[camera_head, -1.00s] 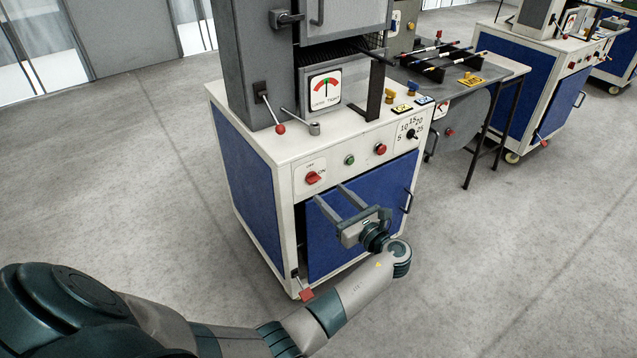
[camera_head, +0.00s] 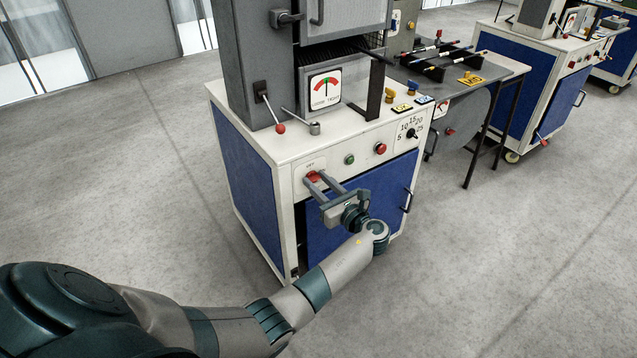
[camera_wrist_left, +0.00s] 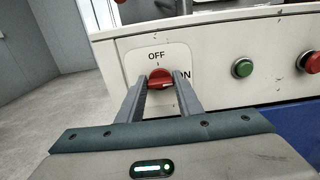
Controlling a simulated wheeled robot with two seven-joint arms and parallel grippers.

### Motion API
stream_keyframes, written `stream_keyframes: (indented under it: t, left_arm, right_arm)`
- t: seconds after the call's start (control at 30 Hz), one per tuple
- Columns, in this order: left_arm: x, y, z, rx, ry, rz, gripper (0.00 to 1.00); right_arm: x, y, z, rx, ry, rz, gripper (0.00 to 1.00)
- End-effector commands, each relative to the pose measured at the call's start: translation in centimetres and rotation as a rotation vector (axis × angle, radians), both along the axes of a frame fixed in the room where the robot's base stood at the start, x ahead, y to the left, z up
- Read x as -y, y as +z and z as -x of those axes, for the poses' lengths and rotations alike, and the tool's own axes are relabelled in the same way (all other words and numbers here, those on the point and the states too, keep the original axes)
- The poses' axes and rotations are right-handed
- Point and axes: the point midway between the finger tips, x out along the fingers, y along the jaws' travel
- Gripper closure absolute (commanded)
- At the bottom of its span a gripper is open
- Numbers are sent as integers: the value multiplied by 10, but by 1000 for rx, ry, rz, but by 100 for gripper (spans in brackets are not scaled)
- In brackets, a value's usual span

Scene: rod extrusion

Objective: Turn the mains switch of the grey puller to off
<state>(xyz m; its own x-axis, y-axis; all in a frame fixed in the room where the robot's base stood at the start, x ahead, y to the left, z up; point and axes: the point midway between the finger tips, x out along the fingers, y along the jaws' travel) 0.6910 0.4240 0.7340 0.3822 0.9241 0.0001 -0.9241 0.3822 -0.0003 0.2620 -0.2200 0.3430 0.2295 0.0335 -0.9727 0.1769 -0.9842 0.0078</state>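The red mains switch (camera_head: 312,177) sits at the left end of the white front panel of the near machine, a grey tower on a white and blue cabinet. In the left wrist view the switch (camera_wrist_left: 160,78) has OFF above it and ON to its right. Its grip looks roughly level, towards ON, but the fingers partly hide it. My left gripper (camera_head: 320,175) is at the panel with its fingertips on either side of the switch. The fingers (camera_wrist_left: 161,84) look apart, close beside the knob; I cannot tell whether they touch it. My right gripper is out of view.
A green button (camera_head: 349,160), a red button (camera_head: 380,149) and a numbered dial (camera_head: 411,134) lie further right on the panel. A red-knobbed lever (camera_head: 280,128) stands above the switch. A blue door (camera_head: 385,200) is below. Grey floor (camera_head: 130,180) is clear at the left.

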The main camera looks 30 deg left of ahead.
Motion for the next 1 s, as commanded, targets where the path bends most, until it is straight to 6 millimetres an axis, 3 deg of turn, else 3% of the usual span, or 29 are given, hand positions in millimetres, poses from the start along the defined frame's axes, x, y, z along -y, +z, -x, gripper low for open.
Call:
stream_keyframes:
  t: [0.07,0.67,1.0]
  left_arm:
    - [0,0,0,0,0,0,90]
    - [0,-2,1,113,-1,48,90]
    - [0,-3,2,364,0,151,90]
  right_arm:
    - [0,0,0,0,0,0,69]
    - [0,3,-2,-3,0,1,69]
    - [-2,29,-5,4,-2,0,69]
